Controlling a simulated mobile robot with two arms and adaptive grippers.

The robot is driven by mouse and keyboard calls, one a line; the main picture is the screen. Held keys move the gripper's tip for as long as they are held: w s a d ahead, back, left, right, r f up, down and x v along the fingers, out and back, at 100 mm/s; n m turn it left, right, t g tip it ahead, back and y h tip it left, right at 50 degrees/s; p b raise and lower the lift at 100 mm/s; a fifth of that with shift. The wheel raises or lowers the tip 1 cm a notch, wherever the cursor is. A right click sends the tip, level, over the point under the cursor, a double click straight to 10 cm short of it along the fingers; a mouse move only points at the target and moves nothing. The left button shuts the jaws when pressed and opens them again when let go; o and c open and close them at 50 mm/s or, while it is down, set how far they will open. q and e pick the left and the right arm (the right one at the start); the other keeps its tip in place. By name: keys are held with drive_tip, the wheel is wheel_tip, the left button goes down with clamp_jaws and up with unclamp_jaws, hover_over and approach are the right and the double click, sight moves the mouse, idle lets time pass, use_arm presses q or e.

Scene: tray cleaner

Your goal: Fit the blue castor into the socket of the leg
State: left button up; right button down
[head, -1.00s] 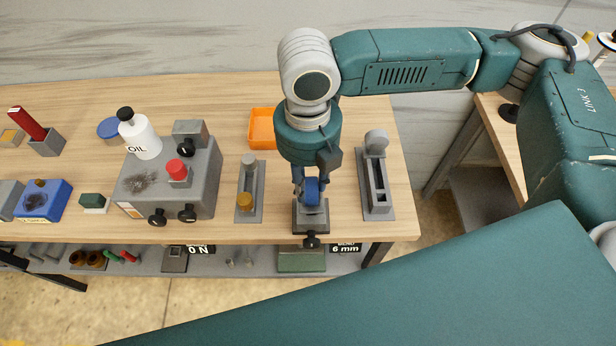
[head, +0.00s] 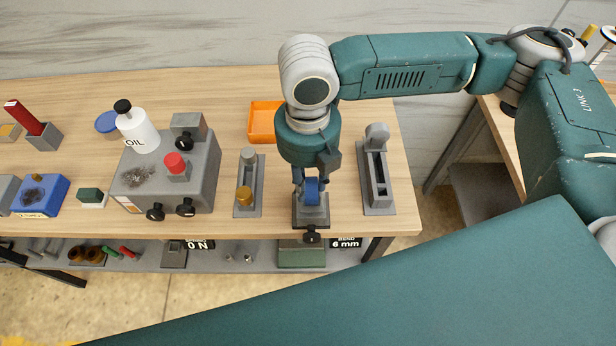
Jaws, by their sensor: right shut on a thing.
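My right gripper (head: 311,185) points straight down near the front edge of the wooden bench. It is shut on the blue castor (head: 312,190). The castor is right above a small grey block on a dark base (head: 311,217), which has a black knob (head: 311,235) at its front. The castor's lower end meets the top of this block in the picture; I cannot tell whether it is seated in a socket. The block may be the leg's holder, but I cannot make out the leg's socket. My left gripper does not show.
A grey fixture with a slot (head: 376,180) stands close on the right. A grey fixture with a brass piece (head: 245,196) stands on the left, beside a grey box with a red button (head: 175,162). An orange tray (head: 262,122) is behind. A lower shelf runs under the bench.

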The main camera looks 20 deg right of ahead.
drive_tip(key=shift+f+b, duration=0.4)
drive_tip(key=shift+f, duration=0.6)
drive_tip(key=c, duration=1.2)
unclamp_jaws()
wheel_tip(320, 180, up, 12)
drive_tip(key=shift+r, duration=0.1)
